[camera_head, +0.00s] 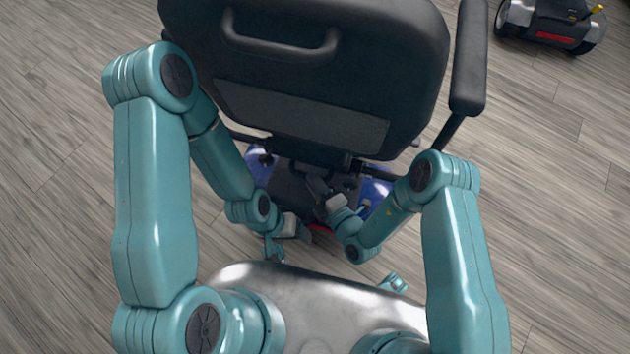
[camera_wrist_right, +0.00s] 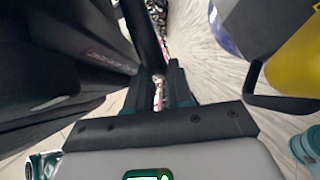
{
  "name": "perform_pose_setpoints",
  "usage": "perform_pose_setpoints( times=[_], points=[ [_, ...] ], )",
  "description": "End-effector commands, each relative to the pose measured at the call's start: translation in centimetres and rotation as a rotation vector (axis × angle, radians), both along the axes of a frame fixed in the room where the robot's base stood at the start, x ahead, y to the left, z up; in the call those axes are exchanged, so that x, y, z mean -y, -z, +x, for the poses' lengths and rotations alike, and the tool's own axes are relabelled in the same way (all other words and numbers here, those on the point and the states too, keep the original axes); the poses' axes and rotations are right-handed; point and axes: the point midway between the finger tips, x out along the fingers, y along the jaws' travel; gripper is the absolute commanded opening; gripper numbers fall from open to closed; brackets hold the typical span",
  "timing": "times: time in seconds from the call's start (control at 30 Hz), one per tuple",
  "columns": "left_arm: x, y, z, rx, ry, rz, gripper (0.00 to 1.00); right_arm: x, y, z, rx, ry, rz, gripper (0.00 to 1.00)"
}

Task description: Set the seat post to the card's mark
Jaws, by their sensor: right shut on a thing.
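The scooter's black seat (camera_head: 320,60) fills the top middle of the head view, seen from behind. Under it is the scooter's dark rear deck with blue sides (camera_head: 375,192). My right gripper (camera_head: 318,187) is under the seat's rear edge. In the right wrist view its two dark fingers (camera_wrist_right: 160,88) are closed at the lower end of a dark upright tube, which looks like the seat post (camera_wrist_right: 141,32). My left gripper (camera_head: 298,232) is low behind the scooter, left of the right one; its fingers are too small to read. I see no card.
A black armrest (camera_head: 469,60) sticks out right of the seat. Another scooter (camera_head: 550,22) stands at the top right. In the wrist view a yellow part (camera_wrist_right: 297,60) and a dark bar are close on the right.

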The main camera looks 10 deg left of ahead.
Motion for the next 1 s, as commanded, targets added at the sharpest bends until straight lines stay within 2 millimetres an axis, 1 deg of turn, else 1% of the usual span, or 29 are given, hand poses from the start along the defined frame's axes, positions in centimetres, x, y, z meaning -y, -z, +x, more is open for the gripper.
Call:
perform_pose_setpoints(
  times=[0.03, 0.07, 0.1, 0.63, 0.73, 0.87, 1.0],
  points=[
    [0.0, 0.1, 0.0, 0.0, 0.0, 0.0, 0.71, 0.0, 0.6, -0.2, -0.015, 0.001, -0.008, 0.0],
    [0.0, 0.1, 0.0, 0.0, 0.0, 0.0, 0.71, 0.1, 0.6, -0.2, -0.015, 0.001, -0.008, 0.0],
    [0.0, 0.1, 0.0, 0.0, 0.0, 0.0, 0.71, 0.1, 0.6, -0.2, -0.015, 0.001, -0.008, 0.31],
    [0.0, 0.1, 0.0, 0.0, 0.0, 0.0, 0.71, 0.1, 0.3, -0.1, -0.009, 0.002, -0.006, 0.32],
    [0.0, -0.1, 0.0, 0.0, 0.0, 0.0, 0.71, 0.4, 0.2, -0.3, -0.01, 0.003, -0.005, 0.32],
    [0.0, -0.7, 0.0, 0.0, 0.0, 0.0, 0.71, 1.7, -0.1, -1.5, -0.015, 0.004, -0.006, 0.32],
    [0.0, -1.6, 0.0, 0.0, 0.0, 0.0, 0.71, 4.3, -0.6, -3.9, -0.02, 0.007, -0.004, 0.32]
  ],
)
